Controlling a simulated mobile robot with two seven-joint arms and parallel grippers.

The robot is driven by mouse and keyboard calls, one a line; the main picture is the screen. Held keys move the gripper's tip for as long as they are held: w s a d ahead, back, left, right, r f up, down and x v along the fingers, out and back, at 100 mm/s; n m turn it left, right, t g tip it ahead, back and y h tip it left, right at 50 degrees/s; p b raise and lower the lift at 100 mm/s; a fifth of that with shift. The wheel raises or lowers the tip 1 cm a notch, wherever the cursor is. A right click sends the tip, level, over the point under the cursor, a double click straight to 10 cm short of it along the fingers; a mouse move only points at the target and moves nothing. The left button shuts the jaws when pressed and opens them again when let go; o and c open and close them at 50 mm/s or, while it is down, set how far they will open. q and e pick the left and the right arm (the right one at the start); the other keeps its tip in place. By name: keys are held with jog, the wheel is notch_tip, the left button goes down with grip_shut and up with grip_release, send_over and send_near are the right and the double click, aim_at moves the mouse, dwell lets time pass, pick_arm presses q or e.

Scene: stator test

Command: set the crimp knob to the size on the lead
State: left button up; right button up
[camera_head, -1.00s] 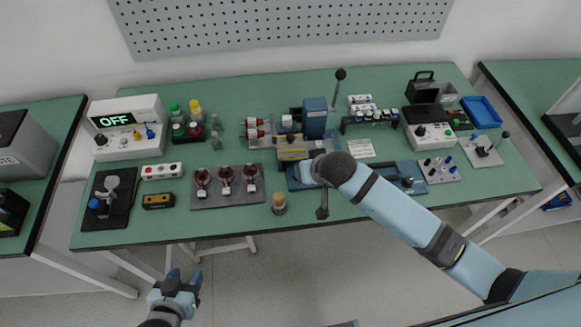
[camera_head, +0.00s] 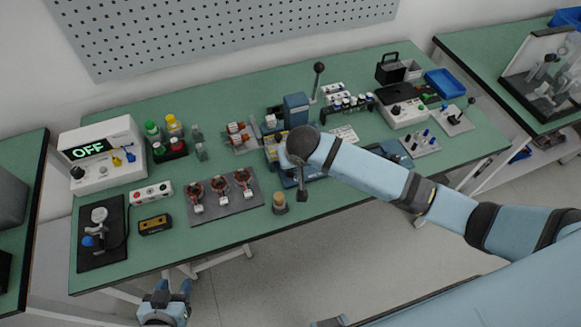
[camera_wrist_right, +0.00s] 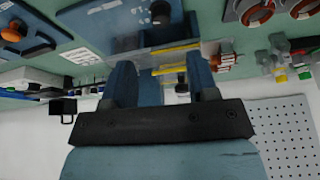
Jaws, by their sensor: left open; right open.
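The blue bench press (camera_head: 296,108) stands mid-bench with a ball-topped lever (camera_head: 319,67). A small pale round part (camera_head: 270,121) sits at its left; I cannot tell whether it is the crimp knob. No size marking is legible. My left gripper (camera_head: 174,287) is open and empty below the bench's front edge. Three copper-wound stators (camera_head: 220,187) sit on a grey plate.
A tester reading OFF (camera_head: 105,158) and colored bottles (camera_head: 170,128) stand at the left. A small cork-colored post (camera_head: 280,202) is near the front edge. A control box (camera_head: 403,112) and blue tray (camera_head: 445,83) are at the right.

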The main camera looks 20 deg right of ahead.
jog(key=x, duration=1)
jog(key=shift+w+a, duration=0.1)
jog(key=shift+w, duration=0.05)
jog(key=c, duration=0.9)
